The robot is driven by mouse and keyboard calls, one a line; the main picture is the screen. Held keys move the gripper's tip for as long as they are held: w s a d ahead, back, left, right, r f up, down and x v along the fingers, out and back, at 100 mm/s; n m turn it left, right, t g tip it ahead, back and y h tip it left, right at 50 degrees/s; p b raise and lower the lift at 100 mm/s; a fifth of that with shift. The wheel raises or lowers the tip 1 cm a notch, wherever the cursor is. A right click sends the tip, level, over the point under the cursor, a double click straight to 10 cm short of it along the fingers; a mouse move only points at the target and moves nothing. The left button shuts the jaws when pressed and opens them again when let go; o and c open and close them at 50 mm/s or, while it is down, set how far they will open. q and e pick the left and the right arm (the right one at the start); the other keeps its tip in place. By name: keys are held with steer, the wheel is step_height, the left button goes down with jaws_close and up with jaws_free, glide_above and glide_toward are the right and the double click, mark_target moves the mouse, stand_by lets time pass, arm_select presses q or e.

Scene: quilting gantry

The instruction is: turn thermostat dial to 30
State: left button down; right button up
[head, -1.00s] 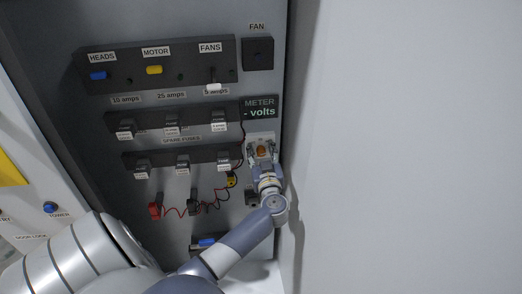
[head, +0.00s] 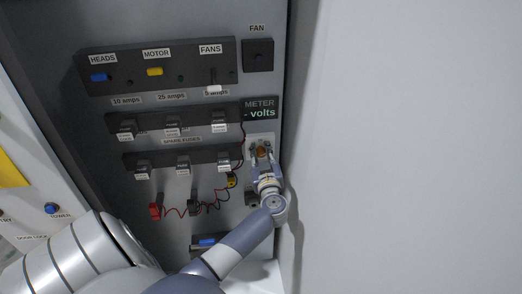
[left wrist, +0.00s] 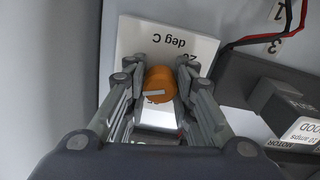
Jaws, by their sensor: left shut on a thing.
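The thermostat dial is an orange round knob (left wrist: 160,84) with a pale pointer line, on a white plate (left wrist: 140,38) marked "deg C" that appears upside down in the left wrist view. My left gripper (left wrist: 160,90) is shut on the dial, one finger on each side. The scale numbers are mostly hidden by the fingers, so I cannot read the setting. My right gripper is not in view.
A meter (head: 259,108) reading "- volts" sits above the dial. Fuse holders (head: 183,160), red and black leads (head: 155,210) and a switch strip (head: 160,66) lie to the left. A pale wall (head: 400,150) stands close on the right.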

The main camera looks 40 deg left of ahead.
arm_select(q)
steer(key=shift+r+n+p, duration=0.1)
steer(key=shift+n+p, duration=0.5)
steer(key=shift+n, duration=0.5)
steer(key=shift+n+p, duration=0.3)
steer(key=shift+n, duration=0.6)
steer(key=n, duration=0.2)
steer(key=shift+n, duration=0.4)
steer(key=n, duration=0.2)
steer(key=shift+s+f+n, duration=0.1)
steer(key=shift+f+n, duration=0.1)
steer(key=shift+n, duration=0.1)
steer(key=n, duration=0.5)
steer(key=shift+f+n+b, duration=0.15)
steer(key=shift+n+b, duration=0.15)
steer(key=n+b, duration=0.1)
steer(key=n, duration=0.4)
steer(key=shift+n+b, duration=0.4)
